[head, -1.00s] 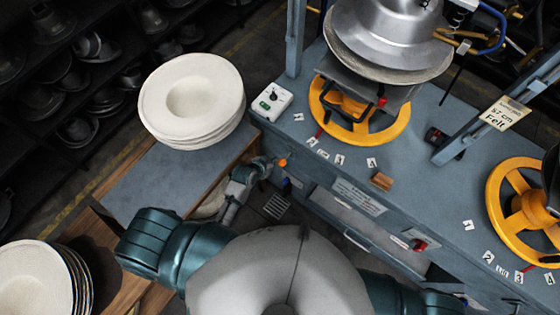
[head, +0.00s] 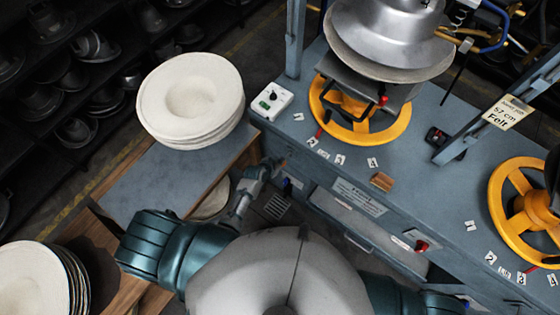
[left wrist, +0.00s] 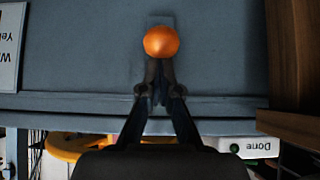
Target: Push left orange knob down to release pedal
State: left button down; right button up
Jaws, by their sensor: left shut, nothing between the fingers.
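The left orange knob (left wrist: 161,41) is a round ball in front of a blue-grey panel in the left wrist view. In the head view it does not show now. My left gripper (left wrist: 159,72) has its fingertips together with nothing between them. The tips lie right at the knob's lower edge in the picture; I cannot tell whether they touch it. In the head view my left gripper (head: 277,164) is at the left end of the bench front. The pedal is not clearly visible. My right gripper is out of view.
The blue press bench (head: 410,185) carries yellow handwheels (head: 397,132) and a white control box (head: 271,101). Stacked felt hats (head: 190,98) sit on a side table (head: 150,185) to the left. More hats (head: 35,280) are at lower left.

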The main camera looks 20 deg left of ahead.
pick_arm(q)
notch_tip(320, 180, down, 4)
jog(key=b, duration=0.2)
jog(key=shift+f+b, duration=0.2)
jog(key=shift+b, duration=0.2)
jog(key=shift+s+r, duration=0.1)
jog(key=shift+s, duration=0.15)
jog(key=s+a+r+p, duration=0.2)
jog(key=s+r+p, duration=0.3)
jog(key=r, duration=0.6)
jog(key=shift+s+a+r, duration=0.15)
jog(key=shift+s+r, duration=0.15)
jog(key=shift+s, duration=0.25)
